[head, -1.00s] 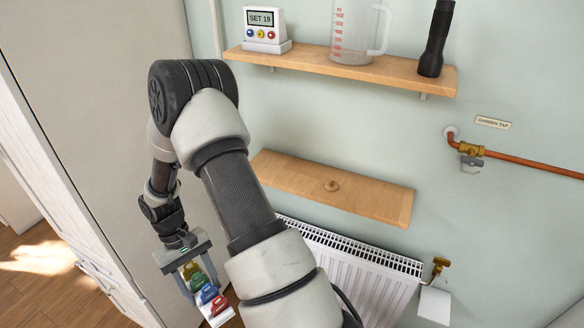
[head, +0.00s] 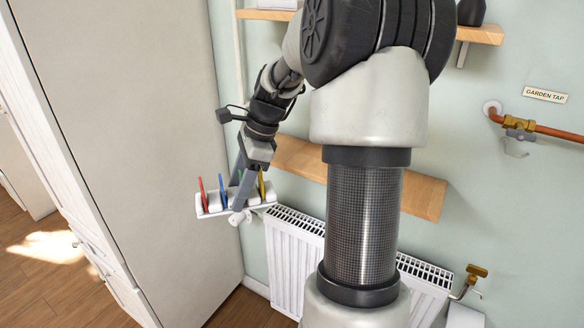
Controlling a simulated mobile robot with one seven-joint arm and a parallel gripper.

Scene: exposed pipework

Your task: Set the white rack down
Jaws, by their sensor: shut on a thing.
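The white rack (head: 213,207) is left of centre in the head view, held up in the air with its row of upright coloured pieces: red, blue, green and yellow. My gripper (head: 241,210) is shut on the rack, its fingers reaching down over the rack's near middle. The rack looks roughly level and appears in front of the wall near the radiator's left end. The lower wooden shelf (head: 432,196) is partly hidden behind my arm; its small wooden knob does not show now.
The white radiator (head: 293,255) is on the wall below the shelf. A tall pale cabinet side (head: 130,130) stands close on the left. The upper shelf (head: 482,34) is mostly hidden by my arm. The copper pipe (head: 556,131) with a tap is at right.

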